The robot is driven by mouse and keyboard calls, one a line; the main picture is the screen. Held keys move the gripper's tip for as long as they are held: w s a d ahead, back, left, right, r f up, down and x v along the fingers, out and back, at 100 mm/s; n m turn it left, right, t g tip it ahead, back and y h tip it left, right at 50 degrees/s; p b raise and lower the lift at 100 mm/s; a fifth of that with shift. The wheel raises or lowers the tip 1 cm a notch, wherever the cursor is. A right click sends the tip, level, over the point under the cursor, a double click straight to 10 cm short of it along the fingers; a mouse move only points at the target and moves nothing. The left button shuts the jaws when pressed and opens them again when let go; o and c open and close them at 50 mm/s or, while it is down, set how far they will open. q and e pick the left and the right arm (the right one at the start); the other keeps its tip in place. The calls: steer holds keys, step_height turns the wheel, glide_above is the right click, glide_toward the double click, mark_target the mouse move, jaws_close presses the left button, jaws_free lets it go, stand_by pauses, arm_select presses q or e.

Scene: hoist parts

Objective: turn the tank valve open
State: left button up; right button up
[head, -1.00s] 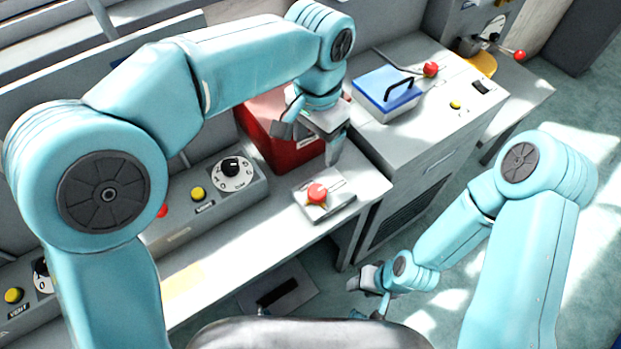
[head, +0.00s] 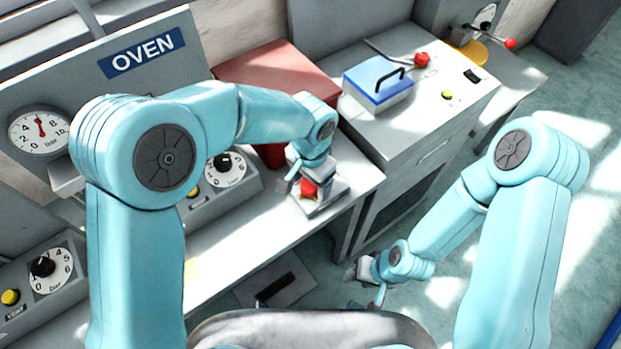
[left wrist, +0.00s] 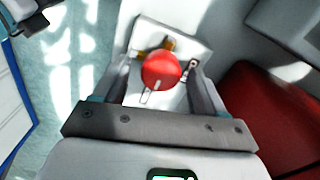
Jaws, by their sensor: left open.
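The tank valve shows as a red knob (head: 309,188) with a brass part behind it, on a small pale plate (head: 330,197) near the bench's front edge. In the left wrist view the knob (left wrist: 161,69) sits between the two fingers, with gaps on both sides. My left gripper (head: 305,189) is open and points down around the knob; part of the knob is hidden by the fingers in the head view. My right gripper (head: 371,283) hangs low, away from the valve, and its finger opening is unclear.
A red box (head: 275,72) stands behind my left forearm. A grey panel with a dial (head: 225,170) is left of the valve. A blue-lidded box (head: 379,80) and a red-knobbed lever (head: 421,60) are on the cabinet at right.

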arm_select(q)
steer(key=c, duration=1.1)
steer(key=shift+o, duration=0.2)
steer(key=n+b, duration=0.3)
steer(key=shift+f, duration=0.15)
steer(key=n+b, duration=0.2)
steer(key=n, duration=0.2)
steer(key=shift+w+n, duration=0.1)
steer(key=shift+n, duration=0.3)
steer(key=n+b, duration=0.2)
steer(key=n, duration=0.3)
steer(key=shift+b, duration=0.35)
steer(key=n, duration=0.2)
steer(key=n+b, duration=0.1)
steer(key=n, duration=0.2)
steer(key=shift+a+r, duration=0.1)
steer(key=shift+r, duration=0.1)
